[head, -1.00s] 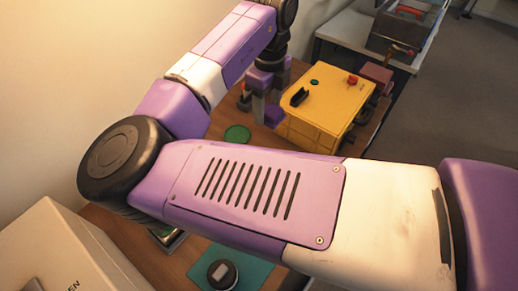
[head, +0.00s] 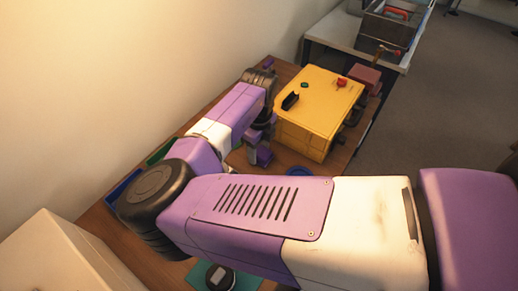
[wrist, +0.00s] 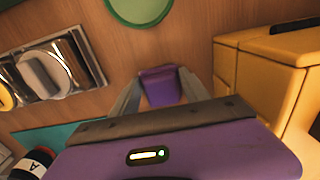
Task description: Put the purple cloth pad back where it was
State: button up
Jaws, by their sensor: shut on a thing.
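The purple cloth pad (wrist: 160,87) is between the two grey fingers of my gripper (wrist: 158,92) in the wrist view. My gripper is shut on it and holds it over the wooden table. In the head view my gripper (head: 259,148) points down left of the yellow box, with the pad (head: 264,157) low between its fingers. I cannot tell whether the pad touches the table. A round green disc (wrist: 140,8) lies beyond the pad in the wrist view.
The yellow box (head: 318,110) stands close to the right of my gripper. A blue disc (head: 299,171) lies in front of it. The wrist view shows a tray of parts (wrist: 52,68) at left and a teal mat (wrist: 42,140). A dark round device (head: 220,277) sits at the front.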

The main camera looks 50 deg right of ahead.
aim_at(259, 150)
jog(key=shift+f, duration=0.2)
jog(key=o, duration=1.4)
notch_tip(259, 150, up, 12)
jog(key=shift+r+b, duration=0.1)
jog(key=shift+b, duration=0.5)
